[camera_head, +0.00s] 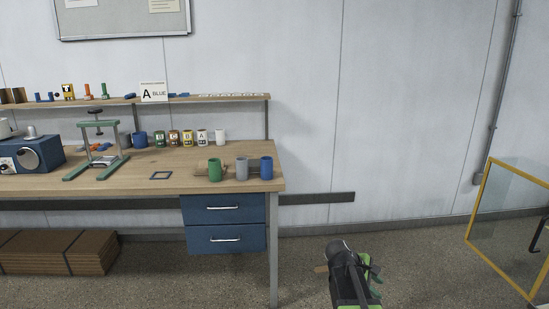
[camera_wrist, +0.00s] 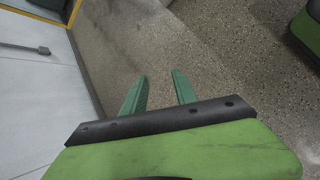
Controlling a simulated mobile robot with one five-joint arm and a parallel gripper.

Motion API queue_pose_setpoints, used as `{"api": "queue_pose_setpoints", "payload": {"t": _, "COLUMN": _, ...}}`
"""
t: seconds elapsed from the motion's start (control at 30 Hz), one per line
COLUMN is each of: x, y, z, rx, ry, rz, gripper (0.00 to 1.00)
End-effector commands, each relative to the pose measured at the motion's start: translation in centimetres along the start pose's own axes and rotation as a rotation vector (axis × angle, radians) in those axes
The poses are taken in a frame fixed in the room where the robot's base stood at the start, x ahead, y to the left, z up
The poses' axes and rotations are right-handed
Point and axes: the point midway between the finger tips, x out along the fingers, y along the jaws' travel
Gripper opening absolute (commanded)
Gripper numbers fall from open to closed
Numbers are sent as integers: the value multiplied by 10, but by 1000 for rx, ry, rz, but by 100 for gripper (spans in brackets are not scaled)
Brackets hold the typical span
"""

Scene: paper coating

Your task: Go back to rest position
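My gripper (camera_wrist: 160,84) shows in the wrist view with its two green fingers apart and nothing between them, above the speckled floor. In the head view my arm (camera_head: 350,275) is at the bottom, right of the workbench, and its gripper end is small and partly hidden by the arm. My gripper touches nothing that I can see.
The wooden workbench (camera_head: 130,183) with blue drawers (camera_head: 222,209) stands left of my arm. Green, grey and blue cups stand near its right end. A yellow-framed panel (camera_head: 515,220) stands at the right. Flat cardboard (camera_head: 55,252) lies under the bench. Floor between bench and panel is clear.

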Motion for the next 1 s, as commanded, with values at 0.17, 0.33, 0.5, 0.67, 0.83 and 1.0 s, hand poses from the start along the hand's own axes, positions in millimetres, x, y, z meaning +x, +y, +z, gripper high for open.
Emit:
{"api": "queue_pose_setpoints", "payload": {"t": 0.17, "x": -38, "y": -102, "z": -51, "rx": 353, "ry": 227, "rz": -258, "gripper": 34}}
{"api": "queue_pose_setpoints", "payload": {"t": 0.33, "x": -74, "y": -169, "z": -80, "rx": 711, "ry": 307, "rz": -567, "gripper": 34}}
{"api": "queue_pose_setpoints", "payload": {"t": 0.5, "x": -98, "y": -178, "z": -85, "rx": 1003, "ry": 233, "rz": -727, "gripper": 34}}
{"api": "queue_pose_setpoints", "payload": {"t": 0.67, "x": -139, "y": -153, "z": -58, "rx": 994, "ry": 237, "rz": -722, "gripper": 34}}
{"api": "queue_pose_setpoints", "payload": {"t": 0.83, "x": -183, "y": -126, "z": -28, "rx": 993, "ry": 238, "rz": -720, "gripper": 34}}
{"api": "queue_pose_setpoints", "payload": {"t": 1.0, "x": -234, "y": -96, "z": 5, "rx": 992, "ry": 238, "rz": -720, "gripper": 34}}
